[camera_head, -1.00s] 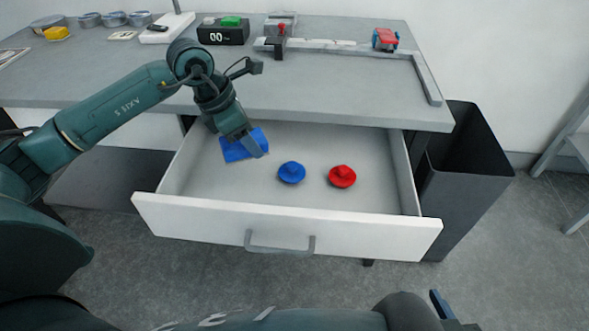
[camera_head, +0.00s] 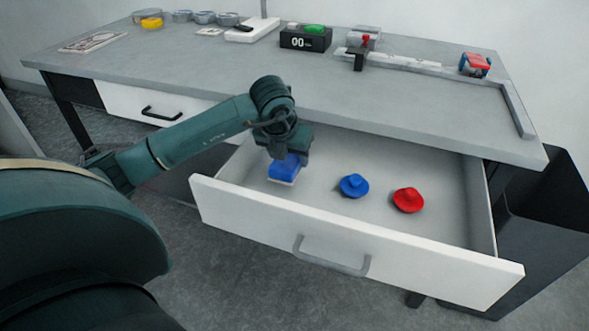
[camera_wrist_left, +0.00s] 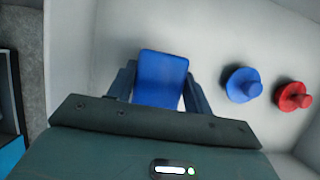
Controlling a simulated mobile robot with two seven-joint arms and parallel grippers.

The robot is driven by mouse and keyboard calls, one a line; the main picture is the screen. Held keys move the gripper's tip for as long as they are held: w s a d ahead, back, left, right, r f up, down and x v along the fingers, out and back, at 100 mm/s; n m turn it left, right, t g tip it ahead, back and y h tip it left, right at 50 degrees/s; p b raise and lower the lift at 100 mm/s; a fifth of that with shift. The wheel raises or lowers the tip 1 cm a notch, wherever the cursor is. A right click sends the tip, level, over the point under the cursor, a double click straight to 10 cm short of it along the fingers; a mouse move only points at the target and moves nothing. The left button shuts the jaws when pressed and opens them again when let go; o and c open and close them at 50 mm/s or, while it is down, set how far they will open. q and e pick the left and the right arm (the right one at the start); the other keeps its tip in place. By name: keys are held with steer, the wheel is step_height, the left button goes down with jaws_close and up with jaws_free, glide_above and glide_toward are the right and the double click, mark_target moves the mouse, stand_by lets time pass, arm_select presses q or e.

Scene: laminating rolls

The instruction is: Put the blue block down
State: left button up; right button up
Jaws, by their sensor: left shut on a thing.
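The blue block (camera_head: 285,168) is held in my left gripper (camera_head: 287,160), inside the open white drawer near its left end. In the left wrist view the blue block (camera_wrist_left: 161,78) sits between the two fingers of my left gripper (camera_wrist_left: 158,88), which is shut on it. A pale edge shows under the block in the head view. I cannot tell whether it touches the drawer floor. The open drawer (camera_head: 350,235) also shows in the left wrist view (camera_wrist_left: 110,30). My right gripper is not in view.
A blue knobbed piece (camera_head: 354,186) and a red knobbed piece (camera_head: 408,199) lie in the drawer to the right of the block. The grey tabletop (camera_head: 380,100) overhangs the drawer's back. A dark bin (camera_head: 545,215) stands at the right. The drawer floor between is clear.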

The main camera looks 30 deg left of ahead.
mark_target(290, 167)
arm_select(q)
steer(key=shift+f+b, duration=0.35)
steer(key=shift+f, duration=1.4)
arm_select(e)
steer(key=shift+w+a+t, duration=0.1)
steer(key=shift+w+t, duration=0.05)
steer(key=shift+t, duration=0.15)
arm_select(q)
steer(key=shift+f, duration=0.15)
steer(key=o, duration=1)
steer(key=shift+r, duration=0.25)
steer(key=p+v, duration=0.2)
steer(key=v, duration=1)
steer(key=shift+f, duration=0.1)
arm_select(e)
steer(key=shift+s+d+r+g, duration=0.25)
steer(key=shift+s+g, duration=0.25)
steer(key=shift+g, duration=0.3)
arm_select(q)
steer(key=shift+p, duration=0.3)
